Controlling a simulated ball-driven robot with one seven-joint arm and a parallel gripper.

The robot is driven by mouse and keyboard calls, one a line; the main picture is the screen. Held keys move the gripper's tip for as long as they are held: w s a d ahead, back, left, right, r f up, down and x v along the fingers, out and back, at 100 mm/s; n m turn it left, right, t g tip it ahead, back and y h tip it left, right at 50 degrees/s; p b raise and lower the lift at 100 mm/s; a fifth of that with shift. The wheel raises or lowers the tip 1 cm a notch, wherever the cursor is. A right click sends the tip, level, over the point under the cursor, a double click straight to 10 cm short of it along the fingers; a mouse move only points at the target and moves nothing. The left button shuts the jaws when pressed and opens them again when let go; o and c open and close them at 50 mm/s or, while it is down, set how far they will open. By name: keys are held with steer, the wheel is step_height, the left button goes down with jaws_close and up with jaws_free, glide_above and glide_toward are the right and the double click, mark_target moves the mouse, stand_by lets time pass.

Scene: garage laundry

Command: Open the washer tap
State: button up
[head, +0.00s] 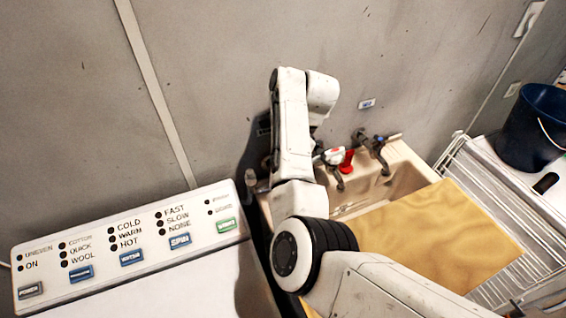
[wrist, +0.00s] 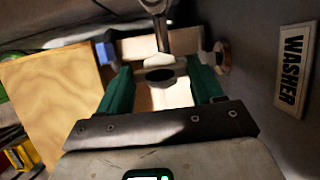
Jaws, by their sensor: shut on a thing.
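In the wrist view, the green fingers of my gripper (wrist: 163,76) stand on either side of a metal tap part with a dark round end, the washer tap (wrist: 161,38). The gripper is shut on it. A blue piece (wrist: 105,52) lies beside the left finger and a round brownish knob (wrist: 221,57) beside the right one. A white sign reading WASHER (wrist: 290,68) is on the wall to the right.
The washer's control panel (head: 130,245) is at left. A wire rack (head: 490,200) and dark blue bucket (head: 530,125) stand right.

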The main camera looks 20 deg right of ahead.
stand_by(0.3)
steer(key=o, duration=1.1)
steer(key=shift+c, duration=0.2)
steer(key=v, duration=1)
steer(key=shift+r, duration=0.4)
steer(key=shift+d, duration=0.1)
